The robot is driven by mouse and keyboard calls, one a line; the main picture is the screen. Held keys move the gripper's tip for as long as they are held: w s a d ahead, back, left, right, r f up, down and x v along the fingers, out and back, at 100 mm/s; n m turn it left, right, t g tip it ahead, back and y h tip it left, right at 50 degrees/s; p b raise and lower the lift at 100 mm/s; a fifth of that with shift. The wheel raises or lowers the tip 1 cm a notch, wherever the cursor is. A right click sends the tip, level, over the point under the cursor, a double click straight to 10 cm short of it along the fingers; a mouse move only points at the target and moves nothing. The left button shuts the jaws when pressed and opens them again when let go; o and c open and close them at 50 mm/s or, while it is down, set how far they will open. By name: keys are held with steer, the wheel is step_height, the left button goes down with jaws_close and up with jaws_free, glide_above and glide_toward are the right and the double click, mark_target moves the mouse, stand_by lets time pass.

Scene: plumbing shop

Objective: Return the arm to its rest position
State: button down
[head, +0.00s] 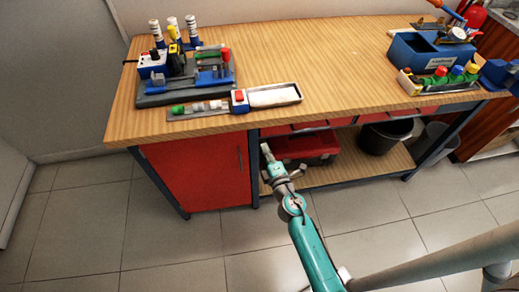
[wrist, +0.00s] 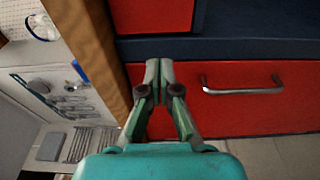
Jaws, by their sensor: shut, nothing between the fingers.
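My gripper (head: 265,148) is at the front of the workbench (head: 300,60), below the level of its top, near the right edge of the red cabinet door (head: 200,168). My teal arm reaches up to it from the lower right. In the wrist view my gripper (wrist: 158,68) has its two fingertips together with nothing between them. Behind the fingertips are the dark blue bench frame (wrist: 210,46) and a red panel with a metal handle (wrist: 242,86). I cannot tell the exact gap between fingertips and bench.
A grey board (head: 160,97) with fittings stands on the bench at left. A narrow tray (head: 275,95) lies at the front edge. A blue box (head: 420,52) stands at right. A red toolbox (head: 310,147) and a black bucket (head: 384,138) sit on the lower shelf. The tiled floor in front is clear.

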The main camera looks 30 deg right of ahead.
steer(key=shift+s+d, duration=0.55)
steer(key=shift+d, duration=0.25)
steer(key=s+a+m+g+y, duration=0.1)
steer(key=s+a+m, duration=0.35)
steer(key=s, duration=0.65)
steer(key=s+a+m+y, duration=0.1)
steer(key=s+a+m, duration=0.3)
steer(key=s, duration=0.8)
steer(key=s+a+r+m+g, duration=0.1)
steer(key=s+r+m, duration=0.2)
steer(key=s, duration=0.6)
steer(key=s+a+r+m+g+y, duration=0.1)
steer(key=s+r+m, duration=0.3)
steer(key=s+r, duration=0.4)
steer(key=shift+s+a, duration=0.45)
steer(key=shift+a, duration=0.2)
steer(key=shift+m, duration=0.25)
